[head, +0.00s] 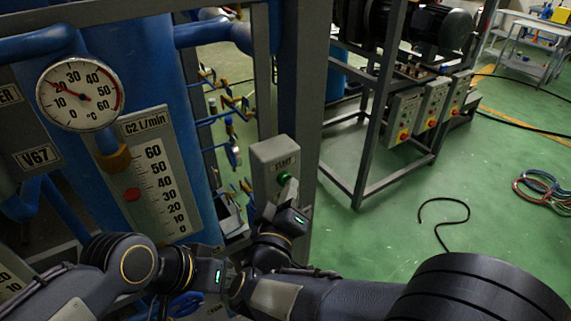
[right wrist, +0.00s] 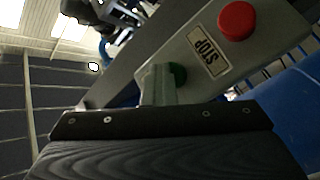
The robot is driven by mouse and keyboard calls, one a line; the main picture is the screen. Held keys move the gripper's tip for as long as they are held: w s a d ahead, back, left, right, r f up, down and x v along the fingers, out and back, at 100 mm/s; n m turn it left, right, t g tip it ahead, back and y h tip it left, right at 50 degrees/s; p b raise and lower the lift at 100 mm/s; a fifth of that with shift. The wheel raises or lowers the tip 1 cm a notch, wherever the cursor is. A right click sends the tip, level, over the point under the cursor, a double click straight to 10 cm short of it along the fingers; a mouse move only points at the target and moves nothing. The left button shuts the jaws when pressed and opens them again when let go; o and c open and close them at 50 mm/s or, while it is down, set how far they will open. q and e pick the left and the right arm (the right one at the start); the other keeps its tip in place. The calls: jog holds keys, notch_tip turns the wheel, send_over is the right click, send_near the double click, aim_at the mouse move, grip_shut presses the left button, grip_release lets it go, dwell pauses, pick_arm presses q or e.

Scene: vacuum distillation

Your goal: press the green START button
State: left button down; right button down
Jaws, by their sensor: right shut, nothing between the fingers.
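The green START button (head: 285,177) is on a grey control box (head: 265,156) fixed to a dark upright post. The START label sits just above it in the head view. My right gripper (head: 288,188) is shut and empty, its fingertips at the button's lower edge. In the right wrist view the closed fingers (right wrist: 157,84) overlap one side of the green button (right wrist: 179,73). I cannot tell whether they touch it. The red STOP button (right wrist: 237,20) and its label are on the same box.
A dial thermometer (head: 80,92) and a flow scale (head: 156,175) stand left of the box, by blue pipes. A metal frame with grey switch boxes (head: 403,116) stands at the back right.

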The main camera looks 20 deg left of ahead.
jog(key=shift+s+r, duration=0.1)
jog(key=shift+s, duration=0.05)
jog(key=s+d, duration=0.1)
jog(key=d, duration=0.1)
jog(key=s+d, duration=0.2)
jog(key=shift+s+d, duration=0.2)
jog(key=shift+d, duration=0.05)
dwell(0.4)
dwell(0.5)
